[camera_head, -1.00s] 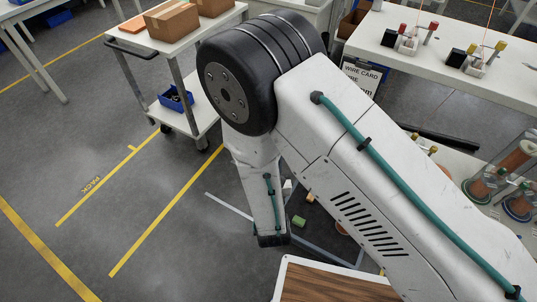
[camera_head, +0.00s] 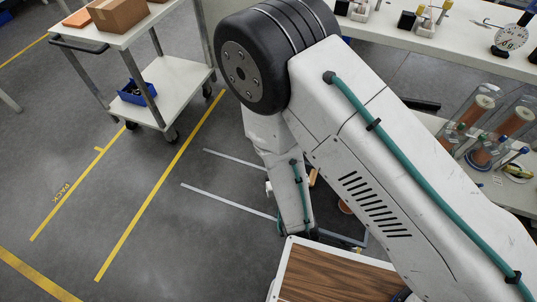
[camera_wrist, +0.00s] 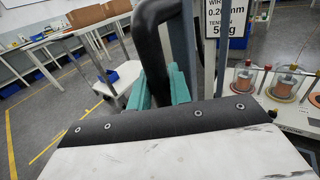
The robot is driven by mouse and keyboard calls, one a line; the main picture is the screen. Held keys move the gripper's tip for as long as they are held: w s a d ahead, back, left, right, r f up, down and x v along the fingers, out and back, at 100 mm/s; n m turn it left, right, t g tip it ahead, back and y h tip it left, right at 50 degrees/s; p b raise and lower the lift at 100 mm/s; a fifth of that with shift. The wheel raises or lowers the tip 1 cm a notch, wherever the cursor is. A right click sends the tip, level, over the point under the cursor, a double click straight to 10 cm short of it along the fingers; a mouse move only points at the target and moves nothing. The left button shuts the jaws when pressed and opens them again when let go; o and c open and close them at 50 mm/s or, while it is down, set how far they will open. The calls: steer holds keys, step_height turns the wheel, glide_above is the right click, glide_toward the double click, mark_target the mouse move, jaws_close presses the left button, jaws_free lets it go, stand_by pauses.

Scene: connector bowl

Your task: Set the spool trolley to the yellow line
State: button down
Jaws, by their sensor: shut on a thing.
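My gripper (camera_wrist: 162,88) has green fingers closed on a thick black bent bar (camera_wrist: 152,50) in the wrist view. A grey post rises just right of the bar. In the head view my arm hides the gripper and what it holds, so I cannot tell which trolley the bar belongs to. A white trolley (camera_head: 185,85) with a black handle, cardboard boxes and a blue bin stands at the back left. It also shows in the wrist view (camera_wrist: 128,72); I see no spools on it. One long yellow line (camera_head: 160,185) runs along the floor; another (camera_head: 75,187) bears the word PACK.
A white bench (camera_head: 440,45) crosses the back right. Copper spools (camera_head: 510,122) stand on a surface at the right. A wood-topped surface (camera_head: 335,280) fills the lower middle; I cannot tell whose it is. Pale floor lines (camera_head: 225,200) lie left of my arm. The floor at left is clear.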

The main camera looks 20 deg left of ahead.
steer(key=shift+d+f, duration=0.1)
steer(key=shift+d, duration=0.25)
steer(key=shift+s+a, duration=0.1)
steer(key=c, duration=1.3)
jaws_free()
steer(key=shift+s+a, duration=0.1)
steer(key=shift+c, duration=0.2)
